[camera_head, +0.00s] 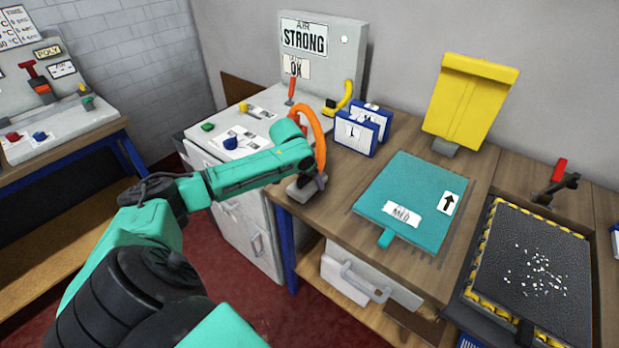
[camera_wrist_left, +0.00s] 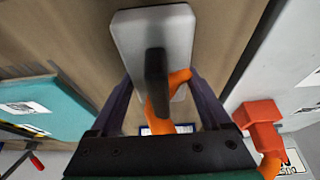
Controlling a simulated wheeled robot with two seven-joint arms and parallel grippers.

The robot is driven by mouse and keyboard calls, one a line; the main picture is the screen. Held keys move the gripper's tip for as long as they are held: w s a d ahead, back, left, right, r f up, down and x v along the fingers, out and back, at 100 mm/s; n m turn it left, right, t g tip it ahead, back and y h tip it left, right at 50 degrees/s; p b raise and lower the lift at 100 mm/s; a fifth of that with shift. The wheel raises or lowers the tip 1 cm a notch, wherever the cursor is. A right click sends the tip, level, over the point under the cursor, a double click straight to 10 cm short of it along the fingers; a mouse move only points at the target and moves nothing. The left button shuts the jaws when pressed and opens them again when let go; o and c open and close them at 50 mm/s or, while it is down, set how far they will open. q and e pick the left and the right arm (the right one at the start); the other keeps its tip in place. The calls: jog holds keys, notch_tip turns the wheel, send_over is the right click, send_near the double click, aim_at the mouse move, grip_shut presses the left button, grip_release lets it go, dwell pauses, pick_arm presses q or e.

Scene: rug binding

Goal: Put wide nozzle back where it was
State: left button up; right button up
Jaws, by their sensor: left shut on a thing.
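My left gripper (camera_head: 312,182) is at the front left corner of the wooden worktop, shut on a dark upright stem. The stem rises from a flat grey, rounded plate (camera_head: 299,192), which looks like the wide nozzle, though no label shows. In the left wrist view the grey plate (camera_wrist_left: 180,30) lies between and beyond the fingers, over the wood. Whether it rests on the wood or hovers is unclear. An orange curved piece (camera_head: 316,125) arches up behind the gripper; it also shows beside the stem (camera_wrist_left: 160,105). My right gripper is out of view.
A grey AIR STRONG panel (camera_head: 348,60) stands behind a white cabinet. Two blue-and-white boxes (camera_head: 357,135), a teal MED pad (camera_head: 430,180) and a yellow folded panel (camera_head: 468,95) are on the worktop. A black rug-like tray (camera_head: 490,240) is at right.

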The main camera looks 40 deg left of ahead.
pick_arm(q)
jog(key=o, duration=1.1)
jog(key=shift+f, duration=0.1)
jog(key=shift+o, duration=0.2)
jog(key=b+v, duration=0.1)
jog(key=v, duration=1.1)
jog(key=shift+d+r, duration=0.1)
jog(key=shift+r, duration=0.15)
